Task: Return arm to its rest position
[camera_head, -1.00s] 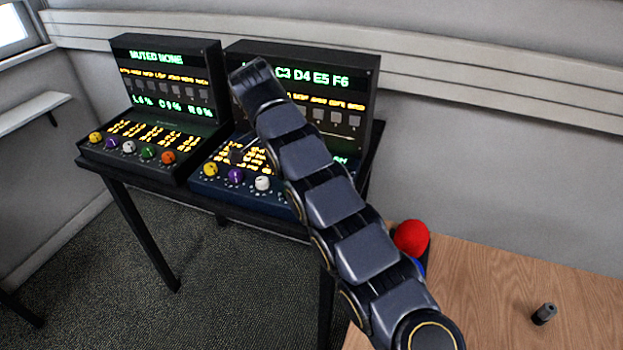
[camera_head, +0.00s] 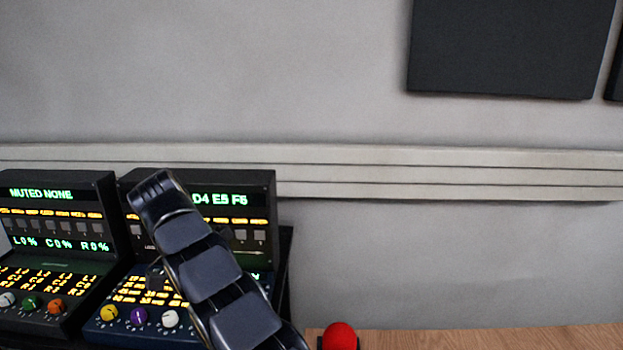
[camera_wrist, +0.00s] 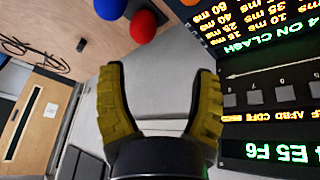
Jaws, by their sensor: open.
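My arm (camera_head: 210,275) reaches up and left across the front of the right console in the head view, and its gripper end is not clearly seen there. In the wrist view my gripper (camera_wrist: 160,75) has its two yellow ridged fingers spread wide apart, with nothing between them. Grey wall surface shows behind the fingers. The right console (camera_wrist: 270,100) appears rotated at the right of the wrist view, beside the right finger.
The left console (camera_head: 58,225) and right console (camera_head: 262,190) stand side by side with lit screens and knobs. A red ball (camera_head: 340,337) is at the wooden table's (camera_head: 480,340) edge. The wrist view shows a blue ball (camera_wrist: 109,8) and dark cables (camera_wrist: 30,47).

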